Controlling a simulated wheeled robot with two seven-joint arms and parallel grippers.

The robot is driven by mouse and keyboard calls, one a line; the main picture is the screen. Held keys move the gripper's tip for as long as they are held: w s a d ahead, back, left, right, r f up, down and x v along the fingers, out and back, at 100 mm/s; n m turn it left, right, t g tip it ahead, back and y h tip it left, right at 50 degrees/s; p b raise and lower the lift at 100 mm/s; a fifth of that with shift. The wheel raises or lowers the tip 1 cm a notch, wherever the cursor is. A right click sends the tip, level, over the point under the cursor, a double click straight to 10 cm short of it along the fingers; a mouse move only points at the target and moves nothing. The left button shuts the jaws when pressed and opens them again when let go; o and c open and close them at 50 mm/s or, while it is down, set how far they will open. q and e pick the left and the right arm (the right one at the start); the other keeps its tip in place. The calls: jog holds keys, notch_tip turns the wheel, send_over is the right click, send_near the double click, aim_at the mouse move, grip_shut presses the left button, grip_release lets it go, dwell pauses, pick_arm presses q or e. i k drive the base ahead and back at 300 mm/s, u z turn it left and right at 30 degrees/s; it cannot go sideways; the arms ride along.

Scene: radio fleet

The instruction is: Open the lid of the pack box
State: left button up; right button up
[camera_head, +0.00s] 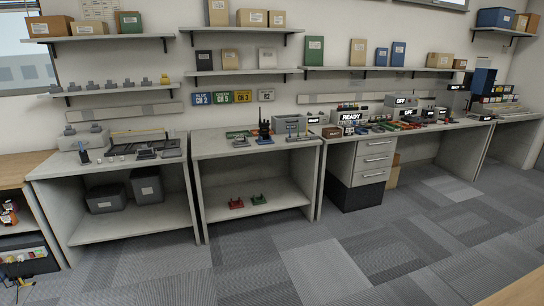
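No box in view is clearly marked as the pack box, and I cannot tell which one it is. A grey box (290,124) stands on the middle bench, too small to show its lid clearly. Two dark grey bins, a left one (106,198) and a right one (147,186), sit on the lower shelf of the left bench and look closed on top. Several cardboard boxes, one of them at the upper left (49,26), stand on the wall shelves. Neither of my grippers can be made out in this view.
A left bench (75,168), a middle bench (205,147) and a right bench with a drawer unit (374,162) line the wall. A black radio (264,131) stands on the middle bench. A wooden shelf unit (22,165) is at far left. The carpet (270,260) in front is clear.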

aim_at(280, 124)
jog(key=i, duration=2.9)
jog(key=z, duration=1.85)
jog(key=i, duration=4.55)
jog(key=u, duration=2.9)
